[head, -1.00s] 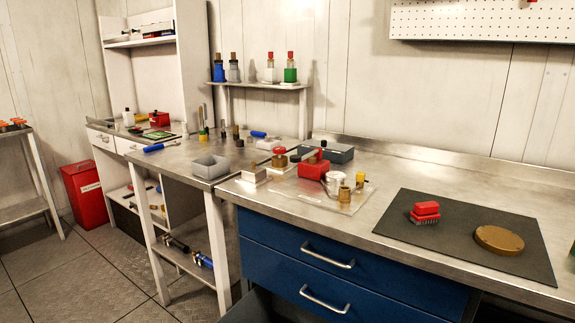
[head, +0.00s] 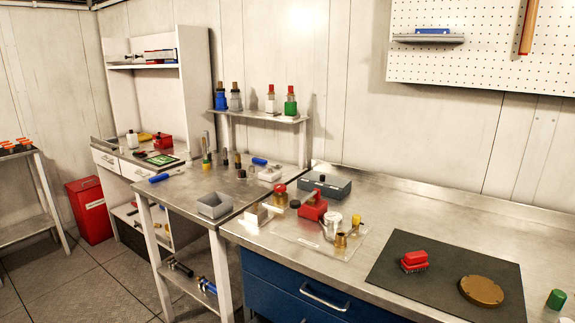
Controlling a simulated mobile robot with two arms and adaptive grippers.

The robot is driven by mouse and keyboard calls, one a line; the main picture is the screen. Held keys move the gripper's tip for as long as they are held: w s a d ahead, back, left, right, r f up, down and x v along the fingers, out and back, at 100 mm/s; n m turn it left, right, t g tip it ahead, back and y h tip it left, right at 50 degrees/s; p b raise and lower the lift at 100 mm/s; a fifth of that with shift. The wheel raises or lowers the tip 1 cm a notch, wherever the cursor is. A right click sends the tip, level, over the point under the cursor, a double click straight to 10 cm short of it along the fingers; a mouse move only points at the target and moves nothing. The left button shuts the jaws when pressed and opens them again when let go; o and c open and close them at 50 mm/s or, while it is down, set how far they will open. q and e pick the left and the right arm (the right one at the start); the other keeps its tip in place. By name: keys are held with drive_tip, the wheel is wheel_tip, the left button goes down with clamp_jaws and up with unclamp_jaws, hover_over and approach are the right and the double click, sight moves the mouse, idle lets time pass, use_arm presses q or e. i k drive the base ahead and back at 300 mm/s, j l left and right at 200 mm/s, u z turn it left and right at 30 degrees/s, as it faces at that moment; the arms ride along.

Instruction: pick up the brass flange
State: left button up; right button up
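The brass flange (head: 481,291) is a round, flat, brownish-gold disc. It lies on the right part of a dark grey mat (head: 432,301) on the metal worktop, at the lower right of the head view. A red brush (head: 414,261) with dark bristles lies on the same mat, left of the flange and apart from it. Neither of my grippers shows in the head view.
A small green cylinder (head: 556,299) stands right of the mat. A clear tray (head: 300,236) with a red block, a metal cup and brass parts lies to the left. Bare worktop (head: 460,215) lies behind the mat. A pegboard (head: 480,70) hangs above.

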sight(480, 291)
drive_tip(key=k+l+z, duration=0.1)
drive_tip(key=z, duration=1.05)
